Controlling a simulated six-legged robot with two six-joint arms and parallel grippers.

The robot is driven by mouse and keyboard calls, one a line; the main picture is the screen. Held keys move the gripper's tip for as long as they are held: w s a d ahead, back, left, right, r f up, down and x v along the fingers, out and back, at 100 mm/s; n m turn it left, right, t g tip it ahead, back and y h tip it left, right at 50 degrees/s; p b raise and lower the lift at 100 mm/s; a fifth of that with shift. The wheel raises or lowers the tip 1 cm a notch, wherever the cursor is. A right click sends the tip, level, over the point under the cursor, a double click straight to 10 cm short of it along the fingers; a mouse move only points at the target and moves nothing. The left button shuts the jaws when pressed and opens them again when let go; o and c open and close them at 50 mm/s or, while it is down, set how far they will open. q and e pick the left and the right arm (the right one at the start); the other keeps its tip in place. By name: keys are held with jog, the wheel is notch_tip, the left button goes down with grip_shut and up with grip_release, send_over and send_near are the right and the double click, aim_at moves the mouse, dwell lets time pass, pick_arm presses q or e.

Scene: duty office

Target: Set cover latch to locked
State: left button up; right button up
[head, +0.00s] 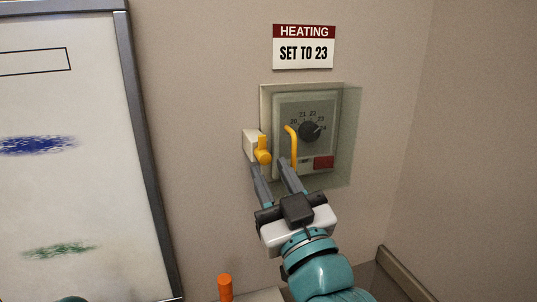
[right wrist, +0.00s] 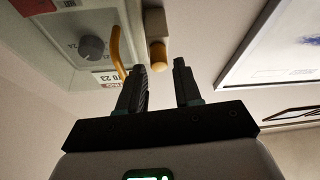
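The cover latch (head: 262,150) is a yellow knob on a pale block, on the wall at the left edge of the thermostat. It also shows in the right wrist view (right wrist: 158,55). The clear cover (head: 347,140) lies over the grey thermostat box, and a curved yellow handle (head: 292,142) stands out from it. My right gripper (head: 269,166) is open and empty just below the latch. In the right wrist view its fingertips (right wrist: 159,68) lie either side of the knob's line, with the knob beyond them; contact cannot be told. My left gripper is out of view.
A dial (head: 310,131) and a red patch (head: 323,162) show behind the cover. A HEATING sign (head: 303,47) reading "SET TO 23" hangs above. A framed whiteboard (head: 75,190) is at left. An orange cylinder (head: 225,287) stands at the bottom. The wall right of the cover is bare.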

aim_at(263, 149)
jog(key=shift+x, duration=0.9)
jog(key=shift+w+r, duration=0.1)
jog(key=shift+w, duration=0.1)
jog(key=shift+c, duration=0.4)
grip_shut()
